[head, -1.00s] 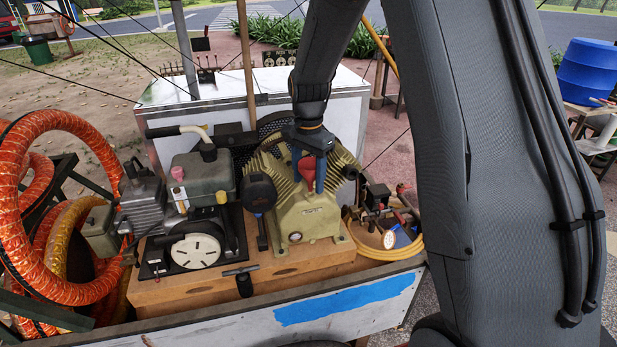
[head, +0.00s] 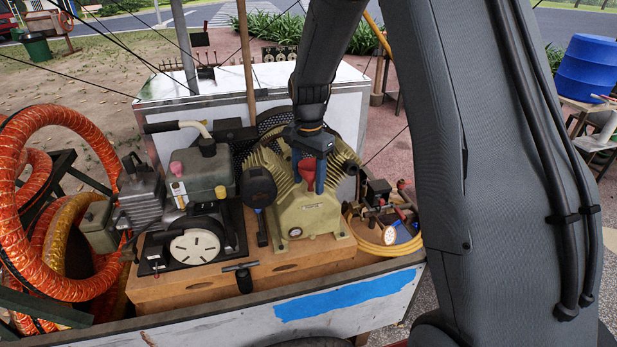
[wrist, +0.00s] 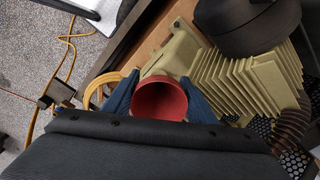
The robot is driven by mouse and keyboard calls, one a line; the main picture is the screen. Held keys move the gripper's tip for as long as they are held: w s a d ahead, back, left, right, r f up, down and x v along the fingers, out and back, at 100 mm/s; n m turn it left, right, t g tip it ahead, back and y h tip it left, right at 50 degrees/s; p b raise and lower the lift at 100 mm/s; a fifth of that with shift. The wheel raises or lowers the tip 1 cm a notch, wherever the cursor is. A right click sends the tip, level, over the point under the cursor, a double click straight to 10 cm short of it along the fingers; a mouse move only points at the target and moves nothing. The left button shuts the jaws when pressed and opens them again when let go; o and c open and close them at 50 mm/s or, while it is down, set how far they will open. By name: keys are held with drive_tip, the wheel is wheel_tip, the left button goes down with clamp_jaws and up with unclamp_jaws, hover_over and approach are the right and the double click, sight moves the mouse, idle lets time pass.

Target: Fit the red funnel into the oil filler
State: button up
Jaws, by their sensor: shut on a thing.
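The red funnel (head: 307,171) is held between the blue fingers of my gripper (head: 308,172), in front of the tan finned compressor pump (head: 312,215). In the wrist view my gripper (wrist: 160,98) is shut on the red funnel (wrist: 158,99), with one finger on each side and the wide mouth facing the camera. The tan pump body (wrist: 172,55) lies behind and beyond the funnel. The funnel's spout is hidden in the wrist view. I cannot make out the oil filler opening, nor whether the funnel touches the pump.
A green-grey engine (head: 205,175) and a round black part (head: 258,186) stand left of the pump. A coiled yellow hose (head: 385,247) lies to its right. Orange ducting (head: 60,285) fills the cart's left end. The cart's front wall (head: 390,310) runs along the near side.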

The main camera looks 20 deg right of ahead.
sight(309, 166)
drive_tip(key=shift+f+b, duration=0.4)
drive_tip(key=shift+f, duration=0.55)
drive_tip(key=shift+f, duration=0.1)
drive_tip(key=o, duration=1.1)
drive_tip(key=shift+w, duration=0.1)
drive_tip(key=shift+c, duration=0.3)
drive_tip(key=shift+o, duration=0.5)
drive_tip(key=shift+a+r+p, duration=0.1)
drive_tip(key=shift+r+p, duration=1.5)
drive_tip(key=shift+r, duration=0.9)
drive_tip(key=shift+r+p, duration=0.4)
drive_tip(key=shift+r, duration=0.15)
